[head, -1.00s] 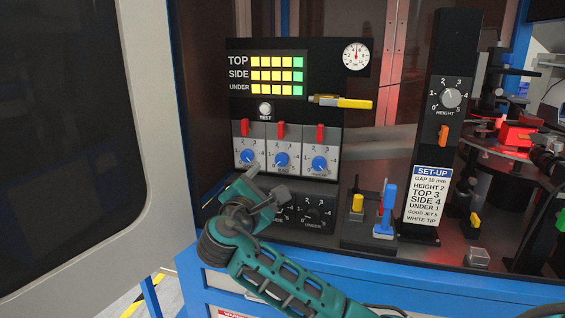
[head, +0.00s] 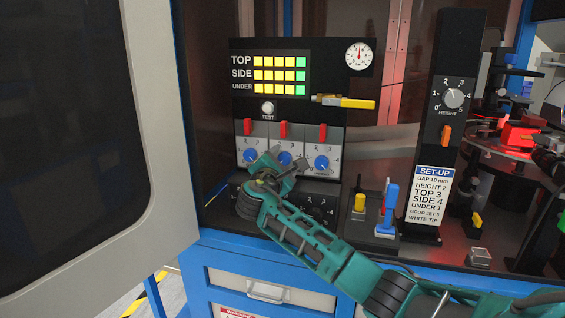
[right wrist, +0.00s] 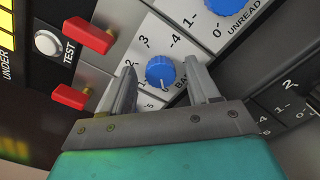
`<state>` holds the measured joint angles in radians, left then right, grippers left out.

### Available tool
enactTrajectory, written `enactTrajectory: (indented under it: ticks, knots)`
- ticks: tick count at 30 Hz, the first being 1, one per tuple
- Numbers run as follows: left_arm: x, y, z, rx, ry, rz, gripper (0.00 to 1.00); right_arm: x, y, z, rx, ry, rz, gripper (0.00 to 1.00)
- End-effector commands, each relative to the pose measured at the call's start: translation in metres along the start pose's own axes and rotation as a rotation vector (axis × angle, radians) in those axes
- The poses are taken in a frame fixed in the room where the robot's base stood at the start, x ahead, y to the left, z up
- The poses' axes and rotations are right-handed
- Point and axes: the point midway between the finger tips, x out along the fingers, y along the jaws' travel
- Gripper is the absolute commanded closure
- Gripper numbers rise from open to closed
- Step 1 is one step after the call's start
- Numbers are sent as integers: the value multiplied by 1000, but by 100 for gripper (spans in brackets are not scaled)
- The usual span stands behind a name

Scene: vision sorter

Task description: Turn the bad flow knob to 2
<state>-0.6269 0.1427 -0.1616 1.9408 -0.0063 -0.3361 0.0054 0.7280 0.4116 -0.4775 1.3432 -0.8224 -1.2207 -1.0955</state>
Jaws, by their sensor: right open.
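The flow panel in the head view has three blue knobs on white plates. The middle one, the bad flow knob (head: 284,158), is partly hidden by my right gripper (head: 283,168). In the right wrist view its blue knob (right wrist: 160,71) sits between the two fingers of my open right gripper (right wrist: 161,73), with a gap on both sides. Part of a label starting "BA" shows beside it. I cannot read its pointer setting. The unread knob (right wrist: 221,4) is at the top of the right wrist view. My left gripper is not in view.
Red levers (head: 283,129) stick out above the knobs. Black dials (head: 318,211) lie below, partly behind my right arm. A set-up card (head: 431,196), a blue-handled lever (head: 390,200) and a yellow-tipped nozzle (head: 348,103) are to the right. An open door (head: 160,150) stands left.

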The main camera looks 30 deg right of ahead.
Motion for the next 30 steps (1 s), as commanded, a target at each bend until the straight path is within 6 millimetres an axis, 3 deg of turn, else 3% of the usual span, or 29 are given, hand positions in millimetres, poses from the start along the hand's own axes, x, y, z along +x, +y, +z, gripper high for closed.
enactTrajectory:
  ticks: [3,21,30]
  knots:
    - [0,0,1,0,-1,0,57,0,0,0,0,0,0,40]
    - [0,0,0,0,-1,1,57,0,0,0,-1,0,0,96]
    - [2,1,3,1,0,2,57,-1,-1,-2,41,2,0,96]
